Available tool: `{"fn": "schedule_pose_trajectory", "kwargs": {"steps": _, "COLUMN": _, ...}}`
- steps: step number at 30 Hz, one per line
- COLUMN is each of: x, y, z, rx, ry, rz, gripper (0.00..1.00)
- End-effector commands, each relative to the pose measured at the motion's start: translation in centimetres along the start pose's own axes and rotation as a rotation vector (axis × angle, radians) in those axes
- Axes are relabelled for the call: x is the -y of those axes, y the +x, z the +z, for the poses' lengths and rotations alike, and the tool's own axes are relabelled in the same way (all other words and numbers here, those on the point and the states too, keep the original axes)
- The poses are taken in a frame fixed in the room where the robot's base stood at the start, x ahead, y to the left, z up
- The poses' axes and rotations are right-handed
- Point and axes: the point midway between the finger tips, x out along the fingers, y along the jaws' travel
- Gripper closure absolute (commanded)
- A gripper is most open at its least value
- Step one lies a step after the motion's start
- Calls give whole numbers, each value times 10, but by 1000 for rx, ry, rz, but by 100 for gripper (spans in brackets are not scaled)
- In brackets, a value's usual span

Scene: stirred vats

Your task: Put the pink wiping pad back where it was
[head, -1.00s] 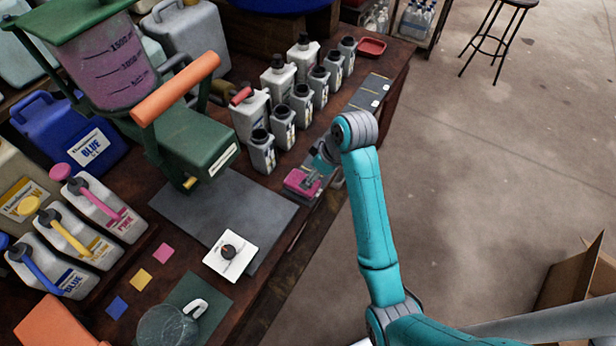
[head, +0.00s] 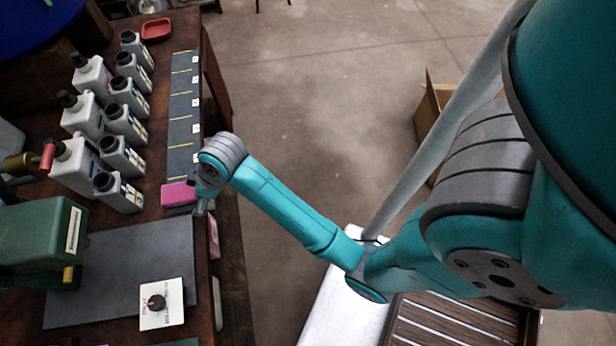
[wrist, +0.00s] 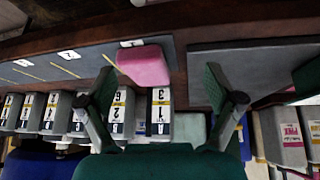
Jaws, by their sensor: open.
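The pink wiping pad (head: 179,194) lies at the near end of the grey marked strip (head: 183,110) on the bench. In the wrist view the pad (wrist: 143,66) lies just past my fingertips, closer to the left finger. My gripper (head: 205,203) is beside the pad, at the bench's front edge. In the wrist view my gripper (wrist: 160,88) has its fingers spread wide with nothing held between them. I cannot tell whether a finger touches the pad. My wrist hides part of the gripper in the head view.
Several grey bottles (head: 125,155) stand behind the strip. A dark grey mat (head: 110,270) and a white dial box (head: 162,303) lie nearer. A pinkish item (head: 214,238) is at the bench's front side. A red dish (head: 156,29) sits at the far end. Open floor lies right.

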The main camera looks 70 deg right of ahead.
Motion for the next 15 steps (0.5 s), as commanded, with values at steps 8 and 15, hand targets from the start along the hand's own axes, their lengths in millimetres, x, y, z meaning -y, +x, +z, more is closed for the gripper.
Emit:
{"fn": "schedule_pose_trajectory", "kwargs": {"steps": 8, "x": 40, "y": 12, "z": 72, "rx": -124, "ry": 121, "rz": 109, "gripper": 8}}
{"fn": "schedule_pose_trajectory", "kwargs": {"steps": 15, "x": 69, "y": -9, "z": 126, "rx": -244, "ry": 202, "rz": 200, "gripper": 8}}
